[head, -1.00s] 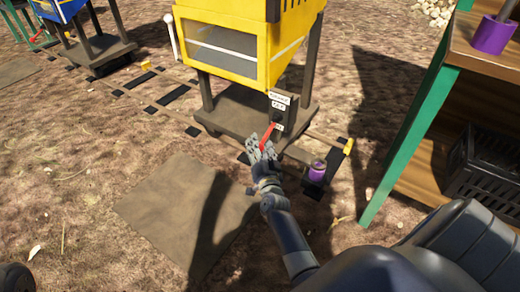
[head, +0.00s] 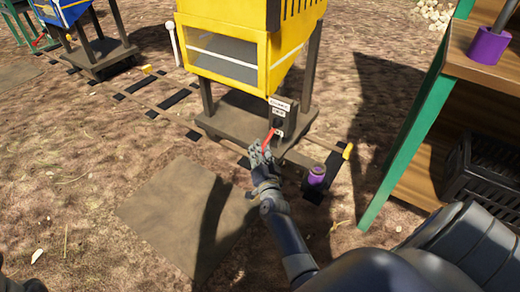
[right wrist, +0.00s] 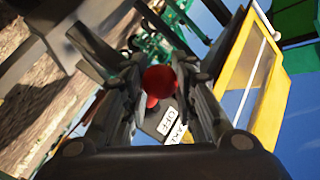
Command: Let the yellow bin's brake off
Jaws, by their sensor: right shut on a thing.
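The yellow bin (head: 262,60) stands on a wheeled cart with a brown deck (head: 232,122) in the head view. On the near post is a dark brake bracket with small white labels (head: 279,106), and a red brake lever (head: 269,136) slants down-left from it. My right gripper (head: 262,155) is at the lever's lower end, its fingers closed around it. In the right wrist view the lever's round red knob (right wrist: 159,80) sits between the fingers, with white labels reading OFF and apparently BRAKE (right wrist: 172,122) behind it.
The cart stands on a rail track with yellow end pieces (head: 348,151). A purple cylinder (head: 317,174) is right of my gripper. A green-legged wooden bench (head: 410,137) with a black crate (head: 488,170) stands at right. A blue bin (head: 62,10) is far left.

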